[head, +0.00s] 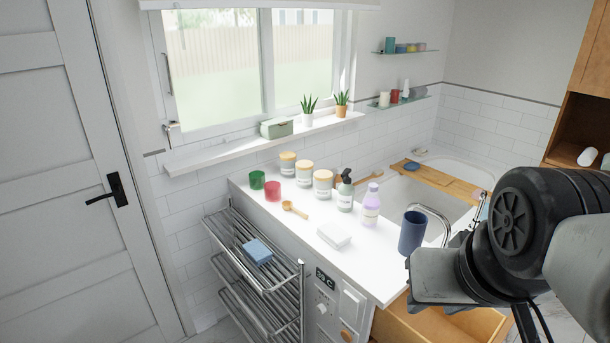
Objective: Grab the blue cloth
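A small folded blue cloth (257,250) lies on the top shelf of the metal rack (225,232), left of the counter. It is in plain view. My gripper (428,283) is at the right, in front of the counter's right end and well to the right of the cloth. It is seen from the side and from behind, so its fingertips and any gap between them cannot be made out. A dark blue cup (412,232) shows just above the gripper; I cannot tell whether they touch.
The white counter (290,225) holds jars, red and green cups, a wooden spoon, bottles and a white block (334,235). An open wooden drawer (455,325) is below my gripper. A bath (415,195) lies behind. A closed door (70,180) stands left.

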